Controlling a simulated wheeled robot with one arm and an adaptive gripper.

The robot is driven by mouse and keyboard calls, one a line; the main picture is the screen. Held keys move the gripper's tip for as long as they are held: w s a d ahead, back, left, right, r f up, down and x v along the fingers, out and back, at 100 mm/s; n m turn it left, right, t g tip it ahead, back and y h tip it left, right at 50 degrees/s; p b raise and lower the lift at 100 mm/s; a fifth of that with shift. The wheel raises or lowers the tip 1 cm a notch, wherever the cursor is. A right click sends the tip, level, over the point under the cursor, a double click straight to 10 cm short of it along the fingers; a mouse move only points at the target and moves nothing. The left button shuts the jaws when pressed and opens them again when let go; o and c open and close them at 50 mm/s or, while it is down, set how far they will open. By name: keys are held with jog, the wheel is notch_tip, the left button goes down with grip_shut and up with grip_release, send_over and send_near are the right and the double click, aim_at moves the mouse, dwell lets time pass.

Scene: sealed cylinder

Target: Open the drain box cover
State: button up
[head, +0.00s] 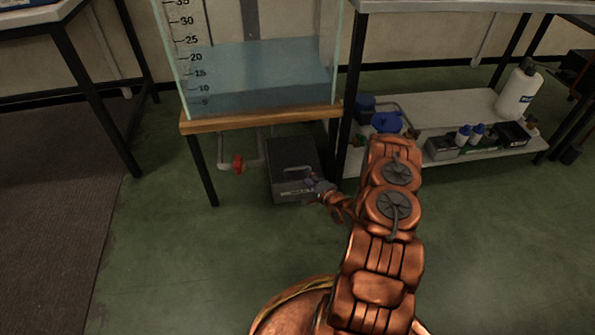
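The drain box is a dark grey box (293,194) on the green floor, under the right part of the water tank's stand. Its dark cover (288,152) lies on top and looks closed, with a lighter handle-like shape near its front edge. A small pale label shows low on the front. My gripper (314,185) is at the box's front right corner, close to the handle. It is small and dark here, so I cannot tell whether its fingers touch the box or are apart. My copper arm comes in from the lower right.
A glass tank (262,75) of water with a scale stands on a wooden-topped stand (262,119) above the box. A pipe with a red valve (238,164) hangs left of it. A low shelf (445,110) with bottles is to the right. The front left floor is clear.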

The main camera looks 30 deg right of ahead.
aim_at(298, 168)
jog(key=shift+w+f+b, duration=0.2)
jog(key=shift+w+b, duration=0.2)
jog(key=shift+w, duration=0.85)
jog(key=shift+w+f+b, duration=0.25)
jog(key=shift+w+b, duration=0.15)
jog(key=shift+w, duration=0.85)
jog(key=shift+w+f+b, duration=0.2)
jog(key=shift+w+b, duration=0.2)
jog(key=shift+w, duration=0.85)
jog(key=shift+c, duration=0.3)
grip_shut()
